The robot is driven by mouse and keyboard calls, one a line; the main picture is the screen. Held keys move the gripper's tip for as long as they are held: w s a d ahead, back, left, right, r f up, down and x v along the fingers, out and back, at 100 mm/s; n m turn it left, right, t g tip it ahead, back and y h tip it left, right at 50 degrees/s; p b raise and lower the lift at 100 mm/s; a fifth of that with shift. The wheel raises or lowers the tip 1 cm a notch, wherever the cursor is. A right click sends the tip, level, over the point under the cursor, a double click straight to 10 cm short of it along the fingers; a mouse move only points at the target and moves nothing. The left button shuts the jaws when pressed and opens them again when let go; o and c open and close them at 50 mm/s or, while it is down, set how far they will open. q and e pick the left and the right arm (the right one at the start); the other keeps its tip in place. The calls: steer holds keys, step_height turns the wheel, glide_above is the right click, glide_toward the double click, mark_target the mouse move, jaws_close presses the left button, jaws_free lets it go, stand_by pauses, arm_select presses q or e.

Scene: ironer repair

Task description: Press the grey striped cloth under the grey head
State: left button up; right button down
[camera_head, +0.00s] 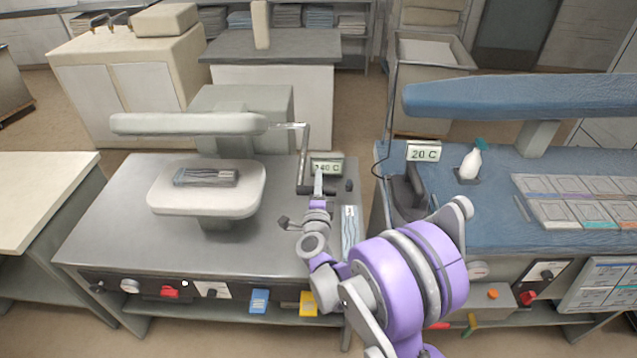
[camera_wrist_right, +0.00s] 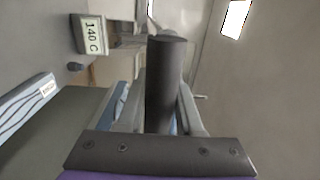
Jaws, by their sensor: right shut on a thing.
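The grey striped cloth (camera_head: 207,177) lies folded on the pale padded lower board (camera_head: 232,205) of the left press. The pale grey head (camera_head: 188,124) is raised above the board, with a clear gap between it and the cloth. A metal lever (camera_head: 303,150) comes off the head's right end and bends down. My right gripper (camera_head: 318,187) is at the lever's lower end. In the right wrist view its fingers are shut around the lever's dark round grip (camera_wrist_right: 164,85). My left gripper is not in view.
A display reading 140 C (camera_head: 327,165) stands behind my right gripper. A blue and white striped strip (camera_head: 349,232) lies to its right. The blue ironing table (camera_head: 480,230) at right holds an iron stand (camera_head: 405,190), spray bottle (camera_head: 471,163) and 20 C display (camera_head: 423,153).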

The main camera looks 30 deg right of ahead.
stand_by(0.8)
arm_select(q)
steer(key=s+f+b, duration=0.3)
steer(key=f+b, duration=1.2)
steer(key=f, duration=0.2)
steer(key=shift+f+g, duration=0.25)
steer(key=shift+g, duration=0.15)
arm_select(e)
steer(key=w+d+f+t, duration=0.1)
steer(key=f, duration=0.8)
steer(key=w+d+f+t+h, duration=0.1)
steer(key=w+f, duration=0.1)
steer(key=f, duration=0.8)
steer(key=shift+h, duration=0.3)
steer(key=c, duration=0.6)
jaws_free()
steer(key=shift+t, duration=0.3)
